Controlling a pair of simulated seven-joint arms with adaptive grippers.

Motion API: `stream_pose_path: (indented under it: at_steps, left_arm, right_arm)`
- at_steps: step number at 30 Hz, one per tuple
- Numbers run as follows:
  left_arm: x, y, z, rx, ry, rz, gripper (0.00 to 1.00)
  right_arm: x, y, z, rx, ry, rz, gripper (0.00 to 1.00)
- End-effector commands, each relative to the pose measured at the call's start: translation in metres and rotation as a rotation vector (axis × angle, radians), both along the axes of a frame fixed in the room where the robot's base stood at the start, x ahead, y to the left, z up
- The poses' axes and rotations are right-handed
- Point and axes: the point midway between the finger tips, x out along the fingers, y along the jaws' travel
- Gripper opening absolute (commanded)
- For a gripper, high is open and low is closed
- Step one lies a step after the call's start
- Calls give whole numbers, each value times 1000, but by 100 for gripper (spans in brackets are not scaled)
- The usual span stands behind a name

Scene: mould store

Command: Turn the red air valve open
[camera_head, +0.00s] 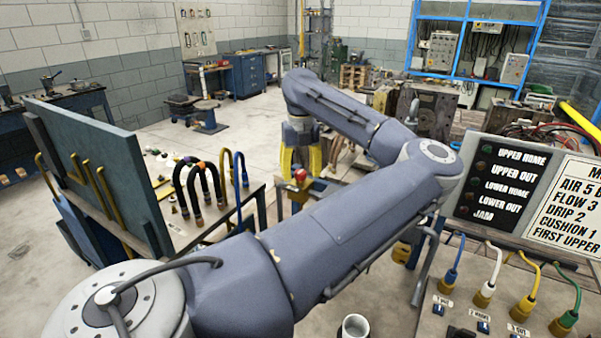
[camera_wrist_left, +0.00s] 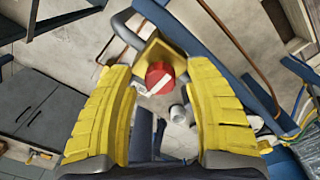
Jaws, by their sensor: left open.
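The red air valve (camera_head: 300,176) is a small red knob seen just below the left gripper's fingertips in the head view. In the left wrist view the red valve (camera_wrist_left: 160,77) sits on a yellow block, in the gap between the fingertips. My left gripper (camera_head: 301,168) has two yellow fingers pointing down and spread apart. In the left wrist view my left gripper (camera_wrist_left: 158,70) is open, with a finger on either side of the valve and nothing held. I cannot tell whether they touch it. My right gripper is not in view.
A bench with black, yellow and blue hoses (camera_head: 200,185) stands left of the valve. A panel with labels (camera_head: 505,185) and a table with coloured hoses (camera_head: 490,285) are at right. A white cup (camera_head: 355,328) is at the bottom. Open floor (camera_head: 150,135) lies behind.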

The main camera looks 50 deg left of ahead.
Motion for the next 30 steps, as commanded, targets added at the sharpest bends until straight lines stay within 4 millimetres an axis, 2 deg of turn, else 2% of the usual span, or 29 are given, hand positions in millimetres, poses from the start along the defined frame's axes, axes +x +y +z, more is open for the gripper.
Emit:
stream_pose_path:
  at_steps: [10,24,30]
  left_arm:
    - [0,0,-1,0,-1,0,54]
    - [0,0,-1,0,-1,0,0]
    - [0,0,-1,0,-1,4,0]
  right_arm:
    - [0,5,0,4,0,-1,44]
    - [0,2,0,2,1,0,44]
    - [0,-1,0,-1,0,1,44]
